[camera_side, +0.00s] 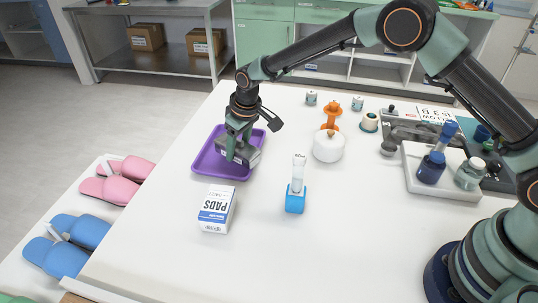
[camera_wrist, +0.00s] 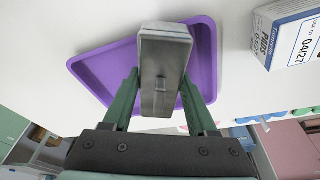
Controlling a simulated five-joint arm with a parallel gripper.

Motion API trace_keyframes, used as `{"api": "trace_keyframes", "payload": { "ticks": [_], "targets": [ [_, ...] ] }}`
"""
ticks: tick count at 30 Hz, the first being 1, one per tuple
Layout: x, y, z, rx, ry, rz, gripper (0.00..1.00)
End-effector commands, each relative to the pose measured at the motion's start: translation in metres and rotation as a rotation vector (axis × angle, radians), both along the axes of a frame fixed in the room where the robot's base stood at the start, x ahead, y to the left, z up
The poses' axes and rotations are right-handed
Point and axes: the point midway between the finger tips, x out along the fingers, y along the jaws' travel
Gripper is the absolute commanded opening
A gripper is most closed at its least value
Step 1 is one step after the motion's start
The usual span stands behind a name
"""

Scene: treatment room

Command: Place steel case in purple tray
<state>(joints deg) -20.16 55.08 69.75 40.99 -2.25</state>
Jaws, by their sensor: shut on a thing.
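The steel case (camera_wrist: 163,70) is a grey metal box with a latch. My gripper (camera_side: 236,140) is shut on it, with one green finger on each side in the wrist view (camera_wrist: 160,95). In the side view the steel case (camera_side: 248,156) is at the purple tray (camera_side: 202,165), within its outline. The purple tray (camera_wrist: 97,72) also shows behind the case in the wrist view. I cannot tell whether the case touches the tray floor. The gripper hides part of the case and the tray's middle.
A white and blue PADS box (camera_side: 217,209) stands just in front of the tray. A white tray with bottles (camera_side: 415,175) is farther right. The table's front middle is clear.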

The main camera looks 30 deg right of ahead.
Motion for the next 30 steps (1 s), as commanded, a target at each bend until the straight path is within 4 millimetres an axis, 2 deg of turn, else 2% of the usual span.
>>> {"api": "trace_keyframes", "payload": {
  "ticks": [3,4,6,16,20,23,30],
  "targets": [
    [0.0,0.0,-0.003,0.0,0.0,0.0,0.0],
    [0.0,0.0,-0.004,0.0,0.001,0.0,0.62],
    [0.0,0.0,-0.004,0.0,0.001,0.0,0.88],
    [0.0,0.0,-0.002,0.0,0.0,0.0,0.88],
    [0.0,0.0,0.007,0.001,-0.002,0.0,0.88],
    [-0.003,-0.001,0.021,0.001,-0.003,0.0,0.88],
    [-0.014,-0.006,0.068,0.002,-0.004,0.0,0.88]
  ]
}}
